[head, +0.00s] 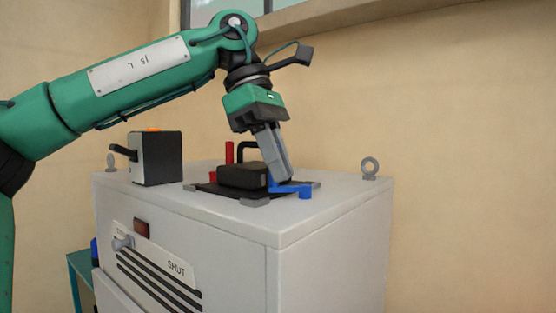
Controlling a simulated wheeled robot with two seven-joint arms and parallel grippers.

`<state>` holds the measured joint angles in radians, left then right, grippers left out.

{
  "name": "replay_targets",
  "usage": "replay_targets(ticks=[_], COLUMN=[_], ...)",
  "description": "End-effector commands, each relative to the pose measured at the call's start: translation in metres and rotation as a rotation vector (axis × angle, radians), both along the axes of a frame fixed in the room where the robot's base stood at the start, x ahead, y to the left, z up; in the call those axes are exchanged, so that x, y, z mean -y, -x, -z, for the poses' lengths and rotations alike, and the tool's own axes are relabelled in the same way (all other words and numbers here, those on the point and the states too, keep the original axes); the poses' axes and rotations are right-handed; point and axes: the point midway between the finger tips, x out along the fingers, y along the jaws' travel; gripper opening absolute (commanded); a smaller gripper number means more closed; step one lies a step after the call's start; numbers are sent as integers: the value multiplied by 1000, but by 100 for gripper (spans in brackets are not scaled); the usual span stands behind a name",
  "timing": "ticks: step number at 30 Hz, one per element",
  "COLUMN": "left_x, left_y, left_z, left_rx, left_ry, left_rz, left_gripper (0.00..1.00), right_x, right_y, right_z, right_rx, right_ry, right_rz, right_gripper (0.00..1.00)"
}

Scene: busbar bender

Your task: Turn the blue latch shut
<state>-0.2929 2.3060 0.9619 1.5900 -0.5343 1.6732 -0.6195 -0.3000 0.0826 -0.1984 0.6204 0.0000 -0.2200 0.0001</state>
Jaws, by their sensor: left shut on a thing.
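The blue latch (292,191) sits at the right side of a black block (243,176) on top of the grey cabinet (228,214). Its blue arm points to the right, low over the cabinet top. My left gripper (283,180) reaches down from above, with its grey fingers shut on the latch at its left part. The fingers hide some of the latch and of the block's right end. My right gripper is not in view.
A grey-and-black box (156,158) with a side handle stands at the cabinet's left. A lifting eye (370,167) stands at the back right corner. The front right of the cabinet top is clear.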

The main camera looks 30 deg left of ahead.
Motion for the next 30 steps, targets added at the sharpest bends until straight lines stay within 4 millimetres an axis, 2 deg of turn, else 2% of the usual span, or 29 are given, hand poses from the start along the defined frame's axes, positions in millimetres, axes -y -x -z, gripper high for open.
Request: replay_targets(ticks=[11,30], left_x=[-2,-10], left_y=[-4,-22], left_z=[-1,0], left_rx=[0,0], left_ry=[0,0], left_rz=[100,603], left_gripper=[0,0], right_x=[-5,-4], right_y=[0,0], right_z=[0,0], right_rx=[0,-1], right_ry=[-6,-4], right_rz=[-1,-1], right_gripper=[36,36])
